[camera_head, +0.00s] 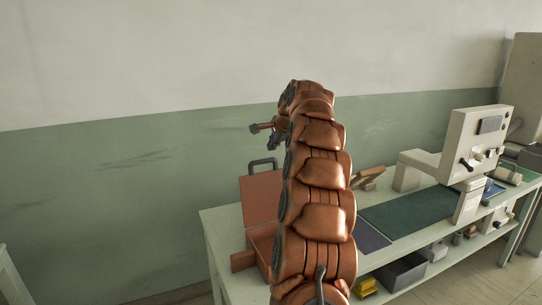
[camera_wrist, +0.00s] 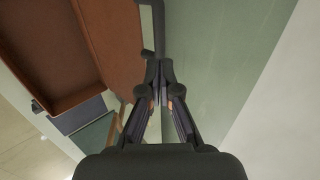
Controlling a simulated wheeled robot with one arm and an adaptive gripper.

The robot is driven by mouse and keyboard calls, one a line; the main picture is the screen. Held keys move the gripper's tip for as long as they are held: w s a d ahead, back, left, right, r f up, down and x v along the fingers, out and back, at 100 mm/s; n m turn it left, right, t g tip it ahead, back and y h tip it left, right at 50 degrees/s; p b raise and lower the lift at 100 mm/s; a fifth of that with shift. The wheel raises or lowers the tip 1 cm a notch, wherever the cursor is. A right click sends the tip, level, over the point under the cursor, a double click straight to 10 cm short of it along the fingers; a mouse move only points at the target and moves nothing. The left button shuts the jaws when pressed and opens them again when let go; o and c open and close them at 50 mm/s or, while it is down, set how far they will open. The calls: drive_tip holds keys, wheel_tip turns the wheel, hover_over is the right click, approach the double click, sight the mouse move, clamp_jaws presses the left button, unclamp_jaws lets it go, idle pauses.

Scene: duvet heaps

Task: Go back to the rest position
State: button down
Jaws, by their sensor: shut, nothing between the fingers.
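My copper-coloured arm rises through the middle of the head view, and its end points left. My gripper (camera_head: 263,134) is up in the air in front of the green wall, above and behind the open brown case (camera_head: 262,198). In the wrist view my gripper (camera_wrist: 160,95) has its fingertips together with nothing between them. The brown case (camera_wrist: 118,30) also shows there, on the left. Part of the case is hidden behind my arm in the head view.
The case stands on a pale bench (camera_head: 222,240) along the wall. A dark green mat (camera_head: 410,212) and a beige machine (camera_head: 472,145) are to the right. Grey bins (camera_head: 402,272) and a yellow item (camera_head: 366,287) sit on the lower shelf. The air left of my arm is free.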

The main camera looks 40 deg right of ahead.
drive_tip(key=shift+s+a+r+b, duration=0.1)
drive_tip(key=shift+s+r, duration=0.15)
drive_tip(key=shift+r, duration=0.3)
drive_tip(key=shift+s+a+r+b, duration=0.15)
drive_tip(key=shift+s+r, duration=0.15)
drive_tip(key=shift+r, duration=0.3)
drive_tip(key=shift+s+d+r+b, duration=0.1)
drive_tip(key=shift+s+r, duration=0.15)
drive_tip(key=shift+r, duration=0.3)
drive_tip(key=shift+a, duration=0.15)
